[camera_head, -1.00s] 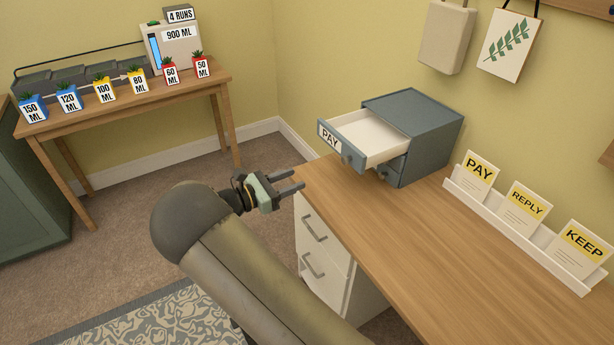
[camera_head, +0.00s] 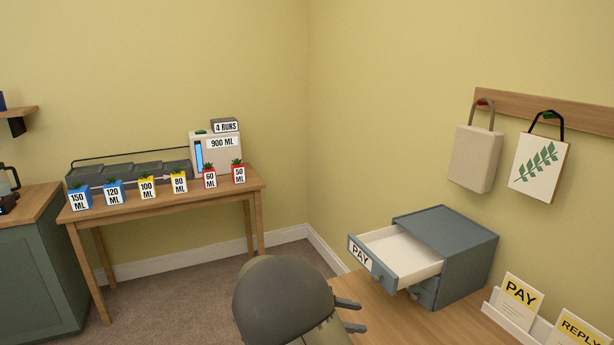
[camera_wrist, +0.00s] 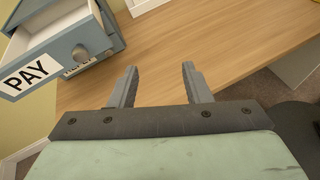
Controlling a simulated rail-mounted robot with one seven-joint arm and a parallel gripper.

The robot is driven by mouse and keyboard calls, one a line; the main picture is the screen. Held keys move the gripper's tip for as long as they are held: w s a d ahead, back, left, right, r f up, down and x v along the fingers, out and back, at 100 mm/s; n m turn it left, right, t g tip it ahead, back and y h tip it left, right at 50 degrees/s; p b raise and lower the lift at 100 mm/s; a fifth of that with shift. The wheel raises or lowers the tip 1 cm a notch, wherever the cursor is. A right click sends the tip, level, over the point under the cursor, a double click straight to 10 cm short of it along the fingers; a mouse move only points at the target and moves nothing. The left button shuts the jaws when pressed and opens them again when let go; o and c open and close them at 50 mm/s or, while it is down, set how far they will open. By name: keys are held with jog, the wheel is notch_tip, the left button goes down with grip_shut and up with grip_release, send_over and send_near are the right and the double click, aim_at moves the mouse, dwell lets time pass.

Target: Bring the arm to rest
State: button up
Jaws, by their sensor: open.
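My gripper (camera_wrist: 160,86) is open and empty in the wrist view, its two grey fingers apart over the wooden desk top. In the head view its fingertips (camera_head: 350,315) show at the bottom centre, mostly hidden behind my grey arm link. The fingers are to the left of and below the blue-grey drawer unit (camera_head: 462,262). The unit's top drawer (camera_head: 375,268), labelled PAY, is pulled out and looks empty. The PAY drawer front also shows at the upper left of the wrist view (camera_wrist: 50,66), apart from my fingers.
A card holder (camera_head: 510,325) with PAY and REPLY cards stands on the desk (camera_head: 400,318). Two bags (camera_head: 478,158) hang from a wall rail. A side table (camera_head: 160,210) at the left holds several labelled pots and a 900 ML container (camera_head: 215,158). Carpet between is clear.

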jog(key=s+d+r+m+g+y, duration=0.1)
jog(key=s+d+m+g+y, duration=0.1)
jog(key=s+d+m+y, duration=0.3)
jog(key=s+d+r+m+g+y, duration=0.1)
jog(key=s+m+y, duration=0.1)
jog(key=s, duration=0.5)
jog(key=s+a+r+m+t+y, duration=0.1)
jog(key=s+a+r+m+y, duration=0.1)
jog(key=s+m+y, duration=0.4)
jog(key=s+m, duration=0.4)
jog(key=s, duration=0.5)
jog(key=shift+s+a+r+t+y, duration=0.15)
jog(key=shift+s+a+t+y, duration=0.05)
jog(key=shift+a+t+y, duration=0.1)
